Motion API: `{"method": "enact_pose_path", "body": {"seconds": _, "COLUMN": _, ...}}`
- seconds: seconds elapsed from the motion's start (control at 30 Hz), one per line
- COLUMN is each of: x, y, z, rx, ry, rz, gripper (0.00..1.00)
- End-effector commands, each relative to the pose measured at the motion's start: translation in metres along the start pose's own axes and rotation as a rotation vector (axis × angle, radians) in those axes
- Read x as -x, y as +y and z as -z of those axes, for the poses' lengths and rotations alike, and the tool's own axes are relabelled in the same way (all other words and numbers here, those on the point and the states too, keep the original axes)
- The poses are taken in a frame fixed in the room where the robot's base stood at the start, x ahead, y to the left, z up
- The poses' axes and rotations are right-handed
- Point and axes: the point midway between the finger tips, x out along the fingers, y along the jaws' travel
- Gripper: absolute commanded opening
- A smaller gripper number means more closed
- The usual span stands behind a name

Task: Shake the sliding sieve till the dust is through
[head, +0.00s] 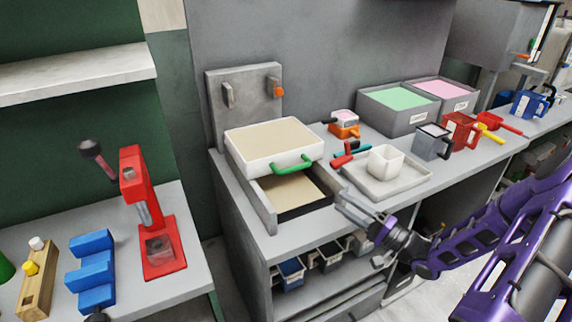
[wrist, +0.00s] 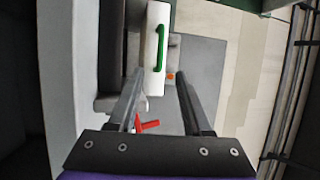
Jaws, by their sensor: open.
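The sieve (head: 250,166) is a white, shallow box filled with a flat tan layer. It sits on a grey frame (head: 262,208) at the left of the grey bench. Its green handle (head: 292,165) is on the front wall. A dark recess with a tan surface (head: 292,190) shows in front of and below the sieve. My gripper (head: 350,206) is open and empty, to the right of and in front of the handle, apart from it. In the wrist view the sieve (wrist: 151,75) and handle (wrist: 161,48) lie ahead of my open gripper (wrist: 161,76).
A grey tray (head: 360,180) with a white cup (head: 386,160) and a red-handled tool (head: 347,154) stands right of the sieve. Behind are bins of green (head: 400,97) and pink powder (head: 440,88). A red press (head: 150,210) stands on the left bench.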

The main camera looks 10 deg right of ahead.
Motion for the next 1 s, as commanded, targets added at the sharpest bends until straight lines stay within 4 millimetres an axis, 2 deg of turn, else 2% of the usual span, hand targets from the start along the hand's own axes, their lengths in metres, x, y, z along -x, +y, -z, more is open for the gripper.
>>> {"method": "enact_pose_path", "body": {"seconds": 0.13, "x": 0.001, "y": -0.003, "z": 0.007, "rx": 0.01, "ry": 0.005, "rz": 0.001, "gripper": 0.5}}
{"method": "enact_pose_path", "body": {"seconds": 0.27, "x": -0.012, "y": -0.002, "z": 0.007, "rx": 0.01, "ry": 0.002, "rz": 0.0, "gripper": 0.5}}
{"method": "enact_pose_path", "body": {"seconds": 0.8, "x": -0.126, "y": -0.003, "z": 0.007, "rx": 0.01, "ry": 0.001, "rz": 0.002, "gripper": 0.5}}
{"method": "enact_pose_path", "body": {"seconds": 1.0, "x": -0.157, "y": -0.002, "z": 0.007, "rx": 0.011, "ry": 0.002, "rz": 0.0, "gripper": 0.5}}
